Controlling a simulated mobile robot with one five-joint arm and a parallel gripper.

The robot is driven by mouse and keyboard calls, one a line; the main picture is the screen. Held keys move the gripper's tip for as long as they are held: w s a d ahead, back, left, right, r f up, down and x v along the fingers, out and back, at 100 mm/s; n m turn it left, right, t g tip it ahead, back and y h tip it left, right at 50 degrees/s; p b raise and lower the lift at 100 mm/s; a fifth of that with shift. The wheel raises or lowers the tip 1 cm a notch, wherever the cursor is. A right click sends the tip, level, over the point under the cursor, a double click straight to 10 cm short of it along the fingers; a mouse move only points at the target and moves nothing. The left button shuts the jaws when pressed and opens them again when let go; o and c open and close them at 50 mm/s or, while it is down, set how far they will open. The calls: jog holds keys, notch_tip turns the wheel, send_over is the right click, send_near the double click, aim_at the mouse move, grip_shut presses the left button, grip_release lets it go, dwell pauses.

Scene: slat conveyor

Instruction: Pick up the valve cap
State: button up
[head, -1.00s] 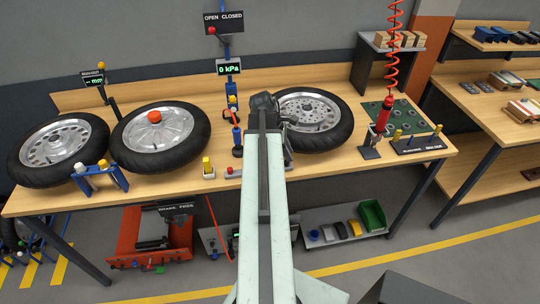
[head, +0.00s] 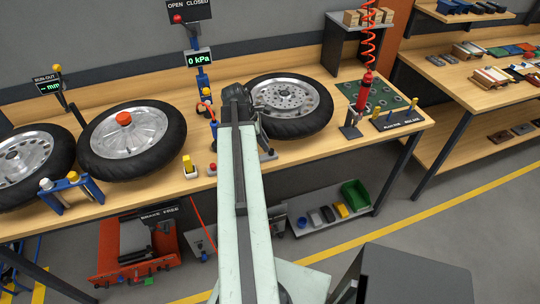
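I cannot make out the valve cap for certain; it is too small or hidden. A wheel with a black tyre and silver disc (head: 290,96) lies flat on the wooden bench (head: 330,150), just right of the end of my arm. My gripper (head: 240,96) is over the bench at the wheel's left edge. The dark wrist and the pale arm link cover its fingers, so its opening does not show.
A grey box (head: 420,275) stands front right.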

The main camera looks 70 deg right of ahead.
jog(key=b+x, duration=0.2)
jog(key=x, duration=0.1)
jog(key=shift+f, duration=0.4)
jog(key=shift+s+d+r, duration=0.1)
jog(key=shift+r, duration=0.05)
grip_shut()
jog(key=shift+r, duration=0.15)
notch_tip(320, 180, up, 4)
jog(key=p, duration=0.4)
jog(key=w+a, duration=0.3)
jog(key=w, duration=0.2)
jog(key=w+a, duration=0.3)
jog(key=w, duration=0.2)
jog(key=w+a, duration=0.3)
jog(key=w, duration=0.2)
jog(key=shift+w+a+f, duration=0.15)
jog(key=shift+w+f, duration=0.1)
jog(key=shift+f, duration=0.1)
jog(key=shift+s, duration=0.1)
